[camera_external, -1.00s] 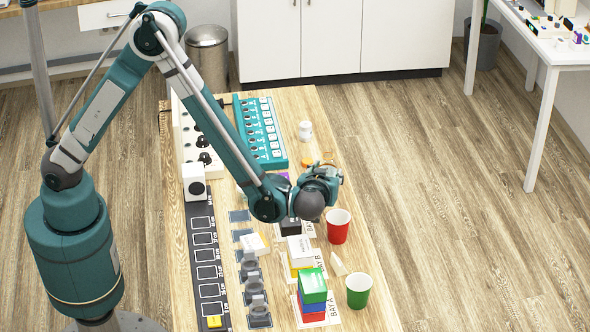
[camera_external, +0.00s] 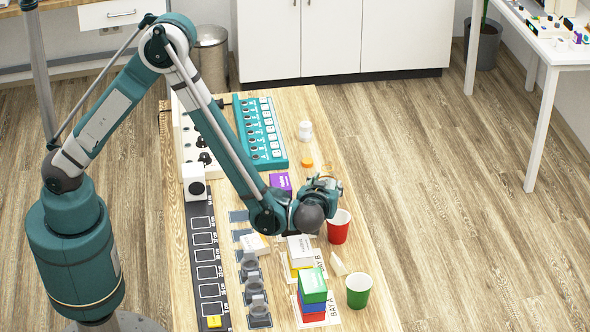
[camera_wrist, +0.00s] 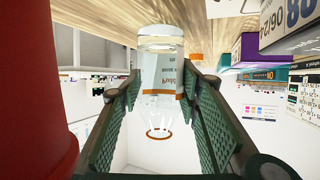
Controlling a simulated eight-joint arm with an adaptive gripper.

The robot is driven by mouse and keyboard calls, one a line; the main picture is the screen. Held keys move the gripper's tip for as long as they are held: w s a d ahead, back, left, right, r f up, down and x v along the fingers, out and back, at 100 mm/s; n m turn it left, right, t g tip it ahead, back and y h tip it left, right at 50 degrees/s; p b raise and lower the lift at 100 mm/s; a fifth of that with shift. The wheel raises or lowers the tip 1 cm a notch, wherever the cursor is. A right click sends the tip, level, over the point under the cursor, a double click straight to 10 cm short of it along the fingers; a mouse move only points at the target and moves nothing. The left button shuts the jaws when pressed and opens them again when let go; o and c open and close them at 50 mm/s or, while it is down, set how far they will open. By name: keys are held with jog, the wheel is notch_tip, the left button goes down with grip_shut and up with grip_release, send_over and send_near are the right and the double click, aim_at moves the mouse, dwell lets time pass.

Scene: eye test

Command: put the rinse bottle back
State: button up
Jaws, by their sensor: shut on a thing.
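The rinse bottle (camera_wrist: 160,75) is clear, with an orange band and a printed label that reads upside down in the wrist view. It stands between the two green ribbed finger pads of my gripper (camera_wrist: 160,110), which is shut on it. In the external view my gripper (camera_external: 322,186) is over the table's right side, just beyond the red cup (camera_external: 338,227). There the bottle is mostly hidden or too small to make out. I cannot tell whether its base touches the table.
The red cup also fills the left of the wrist view (camera_wrist: 30,90). A purple box (camera_external: 280,182), an orange piece (camera_external: 306,162) and a white jar (camera_external: 305,130) are nearby. A green cup (camera_external: 358,291), stacked blocks (camera_external: 313,286) and grey holders (camera_external: 250,264) stand nearer the front.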

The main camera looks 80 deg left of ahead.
aim_at(327, 168)
dwell(0.3)
jog(key=o, duration=0.9)
jog(key=shift+o, duration=0.2)
jog(key=shift+s+d+r, duration=0.2)
jog(key=shift+d+r, duration=0.1)
jog(key=shift+d, duration=0.2)
jog(key=shift+p+v, duration=0.35)
jog(key=shift+v, duration=0.65)
jog(key=shift+r+p, duration=0.9)
jog(key=shift+r, duration=2.5)
